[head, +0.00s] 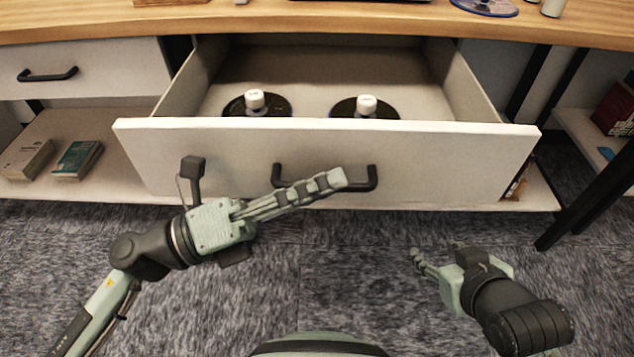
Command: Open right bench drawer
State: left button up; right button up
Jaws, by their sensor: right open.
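The right bench drawer (430,157) is pulled well out from under the wooden bench top, and its inside is visible. Its black bar handle (371,180) is on the white front. My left gripper (336,181) reaches across the handle from the left, and its fingers hide the middle of the bar. The fingers overlap in this view, so I cannot tell whether they are apart or touch the handle. My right gripper (437,250) is open and empty, low to the right, apart from the drawer front.
Two dark discs with white knobs (254,100) (367,106) lie in the drawer. A shut drawer (88,70) with a black handle is at left. Books (77,159) lie on the lower shelf. A black bench leg (590,193) stands at right. Carpet in front is clear.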

pick_arm(q)
jog(key=v, duration=1.2)
dwell(0.4)
